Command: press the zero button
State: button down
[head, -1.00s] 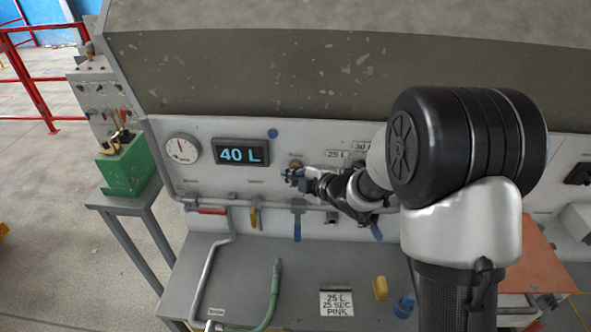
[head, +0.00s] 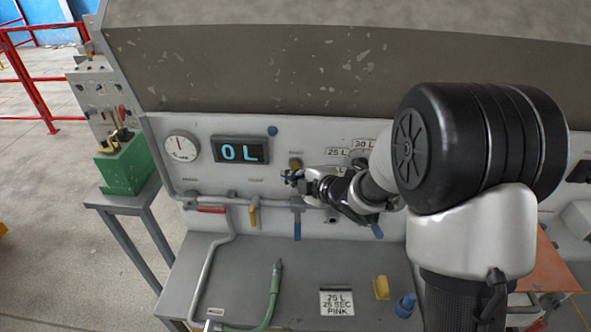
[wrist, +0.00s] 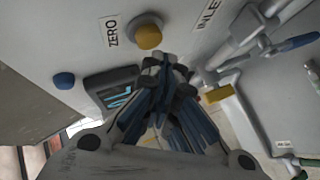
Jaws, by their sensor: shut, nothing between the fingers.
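The zero button (wrist: 149,32) is a round yellow knob on a grey base, beside a ZERO label (wrist: 111,31) on the white panel. In the head view the button (head: 295,163) shows just above my fingertips. My gripper (head: 289,177) is shut and empty, in front of the panel. In the wrist view its fingertips (wrist: 166,66) lie just below the button; a small gap seems to separate them from it. The digital display (head: 240,151) reads 0 L. In the wrist view the display (wrist: 115,92) is partly hidden behind my gripper.
A round dial (head: 182,147) sits left of the display, and a blue button (head: 272,131) is at its upper right. Below run a pipe and a yellow-handled valve (head: 254,213). A card (head: 336,302) reading 25 L, 25 SEC, PINK lies on the bench.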

jog(key=shift+s, duration=0.1)
jog(key=s+b, duration=0.2)
jog(key=s, duration=0.3)
jog(key=shift+a, duration=0.1)
dwell(0.4)
dwell(0.6)
jog(key=s+d+r+m+h+b, duration=0.2)
jog(key=s+d+m+h, duration=0.3)
jog(key=d, duration=0.3)
jog(key=s+d+r+m+h+b, duration=0.25)
jog(key=s+d+m, duration=0.25)
jog(key=d+m, duration=0.25)
jog(key=s+d+f+m+g+b, duration=0.1)
jog(key=s+m, duration=0.3)
jog(key=s, duration=0.7)
jog(key=s+f+m+g+b, duration=0.1)
jog(key=s+m+g, duration=0.3)
jog(key=s, duration=0.6)
jog(key=shift+s+d+f+m+g, duration=0.3)
jog(key=shift+s+d+f+m, duration=0.15)
jog(key=shift+m, duration=0.2)
